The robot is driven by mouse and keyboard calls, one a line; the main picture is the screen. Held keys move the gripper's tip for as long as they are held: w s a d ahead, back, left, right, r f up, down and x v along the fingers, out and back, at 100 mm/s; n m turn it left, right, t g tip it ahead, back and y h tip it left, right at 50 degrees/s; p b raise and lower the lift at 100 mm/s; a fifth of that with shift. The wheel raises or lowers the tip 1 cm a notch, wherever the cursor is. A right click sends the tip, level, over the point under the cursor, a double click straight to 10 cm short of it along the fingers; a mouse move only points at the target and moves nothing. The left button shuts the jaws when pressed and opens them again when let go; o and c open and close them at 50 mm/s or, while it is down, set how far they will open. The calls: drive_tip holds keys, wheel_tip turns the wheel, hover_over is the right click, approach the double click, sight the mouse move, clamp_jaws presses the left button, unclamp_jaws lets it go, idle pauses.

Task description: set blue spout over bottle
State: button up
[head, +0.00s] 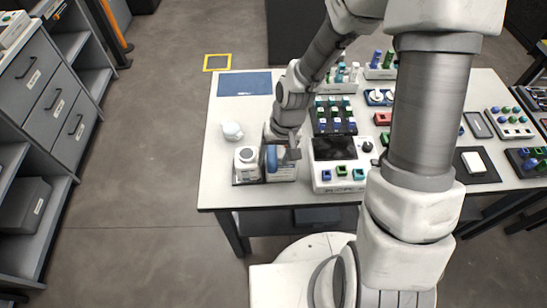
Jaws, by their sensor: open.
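My gripper (284,155) is low over the front left part of the table, with its jaws open. A blue piece (271,158), which looks like the blue spout, stands upright just left of the jaws. It is over a white labelled container (282,174). I cannot tell whether it rests on the container or whether the jaws touch it. A white bottle with a grey round top (247,160) stands close by on the left in a dark tray (247,183). My wrist partly hides the area behind the blue piece.
A white splicer with a black screen (334,148) stands right of my gripper. A white rounded object (232,131) lies behind the bottle. A blue mat (245,83) lies at the back left. Racks of coloured parts (335,115) crowd the middle. The table's left edge is clear.

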drive_tip(key=shift+f, duration=0.15)
clamp_jaws()
idle(1.4)
